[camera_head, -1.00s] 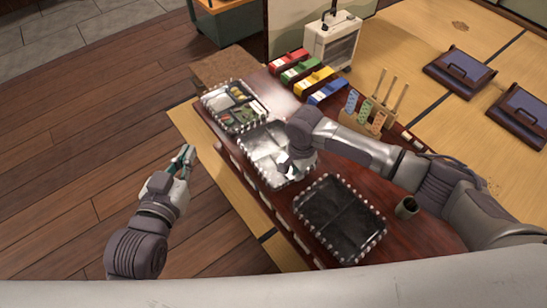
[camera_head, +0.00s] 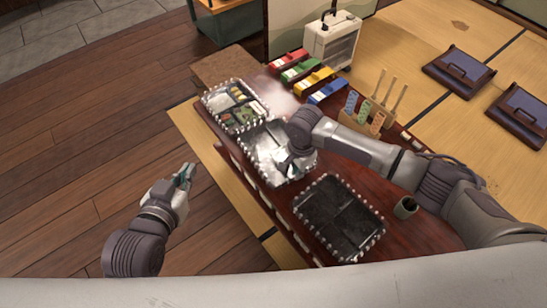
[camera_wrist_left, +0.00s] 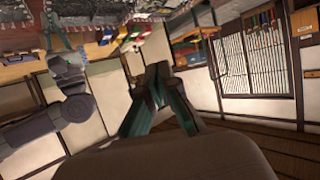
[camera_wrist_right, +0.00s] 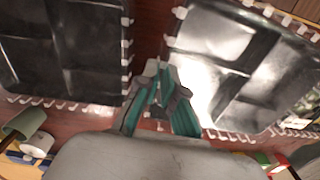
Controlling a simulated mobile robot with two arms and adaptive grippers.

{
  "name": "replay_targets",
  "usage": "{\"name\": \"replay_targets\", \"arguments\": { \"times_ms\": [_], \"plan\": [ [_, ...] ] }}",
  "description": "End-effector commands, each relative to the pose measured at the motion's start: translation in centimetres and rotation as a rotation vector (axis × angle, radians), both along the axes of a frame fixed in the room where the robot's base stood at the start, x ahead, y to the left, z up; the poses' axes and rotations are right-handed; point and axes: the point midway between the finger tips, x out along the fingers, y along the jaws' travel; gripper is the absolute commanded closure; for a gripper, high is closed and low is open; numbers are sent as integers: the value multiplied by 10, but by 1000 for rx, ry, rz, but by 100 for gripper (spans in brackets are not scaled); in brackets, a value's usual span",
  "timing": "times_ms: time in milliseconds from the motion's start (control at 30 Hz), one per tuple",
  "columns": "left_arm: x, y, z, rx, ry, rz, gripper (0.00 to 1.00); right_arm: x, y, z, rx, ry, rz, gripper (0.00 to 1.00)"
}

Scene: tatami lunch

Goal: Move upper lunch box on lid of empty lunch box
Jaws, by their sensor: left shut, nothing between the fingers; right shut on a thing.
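A lunch box with food in several compartments (camera_head: 212,112) stands at the far left end of the table. A shiny grey, empty-looking tray with compartments (camera_head: 262,152) lies in the middle, and it also shows in the right wrist view (camera_wrist_right: 225,85). A black tray (camera_head: 340,222) with no food in it lies nearest me, also in the right wrist view (camera_wrist_right: 65,50). My right gripper (camera_head: 283,165) is shut at the near side of the middle tray, apparently on its rim; the exact contact is hidden. My left gripper (camera_head: 187,170) is shut and empty, left of the table over the floor.
Red, green, yellow and blue cases (camera_head: 310,78) line the far table edge beside a holder with sticks and colored tags (camera_head: 368,115). A cup (camera_head: 405,208) stands at right. A white heater (camera_head: 331,42) stands beyond. The left floor is open.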

Motion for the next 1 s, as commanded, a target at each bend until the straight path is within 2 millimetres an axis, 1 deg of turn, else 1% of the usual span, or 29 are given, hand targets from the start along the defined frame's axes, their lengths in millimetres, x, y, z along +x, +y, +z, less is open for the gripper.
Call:
{"name": "replay_targets", "arguments": {
  "times_ms": [1000],
  "plan": [
    [-26,12,-31,52,219,16,100,0,0,7,0,-1,0,100]
  ]
}}
